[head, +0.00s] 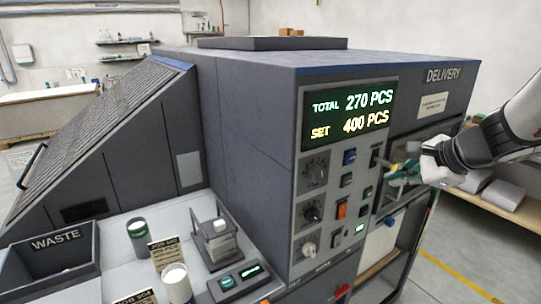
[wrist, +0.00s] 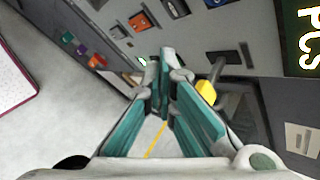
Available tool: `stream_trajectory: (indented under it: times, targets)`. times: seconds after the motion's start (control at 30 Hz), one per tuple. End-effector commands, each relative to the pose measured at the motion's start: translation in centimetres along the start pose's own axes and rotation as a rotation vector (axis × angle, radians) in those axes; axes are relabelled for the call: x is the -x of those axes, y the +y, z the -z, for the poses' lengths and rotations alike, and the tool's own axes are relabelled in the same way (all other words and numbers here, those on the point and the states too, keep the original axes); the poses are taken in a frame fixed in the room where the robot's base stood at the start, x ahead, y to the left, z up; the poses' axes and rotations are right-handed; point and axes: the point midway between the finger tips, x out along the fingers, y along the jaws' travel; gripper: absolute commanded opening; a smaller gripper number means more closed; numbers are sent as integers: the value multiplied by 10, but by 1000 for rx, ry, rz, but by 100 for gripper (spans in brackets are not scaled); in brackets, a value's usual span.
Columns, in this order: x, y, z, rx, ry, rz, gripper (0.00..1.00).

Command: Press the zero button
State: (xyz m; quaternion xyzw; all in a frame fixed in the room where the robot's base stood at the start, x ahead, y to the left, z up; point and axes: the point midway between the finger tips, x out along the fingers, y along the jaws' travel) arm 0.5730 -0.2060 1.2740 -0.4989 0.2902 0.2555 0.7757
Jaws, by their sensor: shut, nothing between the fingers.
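My gripper (head: 392,178), with teal fingers, is shut and empty at the panel's right side. In the wrist view the shut fingertips (wrist: 165,70) point toward the panel, with the orange switch (wrist: 140,21) beyond them.
A DELIVERY opening (head: 425,135) lies behind my gripper. A yellow part (wrist: 207,90) shows beside my fingers in the wrist view. A WASTE bin (head: 55,240), cups (head: 176,283) and a small grey device (head: 215,240) stand at the left.

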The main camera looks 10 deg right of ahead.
Motion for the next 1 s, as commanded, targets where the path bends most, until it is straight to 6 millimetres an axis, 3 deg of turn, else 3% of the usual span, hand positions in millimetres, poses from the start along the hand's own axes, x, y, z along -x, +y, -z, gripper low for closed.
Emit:
stream_trajectory:
  times: [0.53, 1.0]
  targets:
    - [-5, -5, 0, -13, 3, 6, 0]
    - [-46, -35, -29, -12, 1, 5, 0]
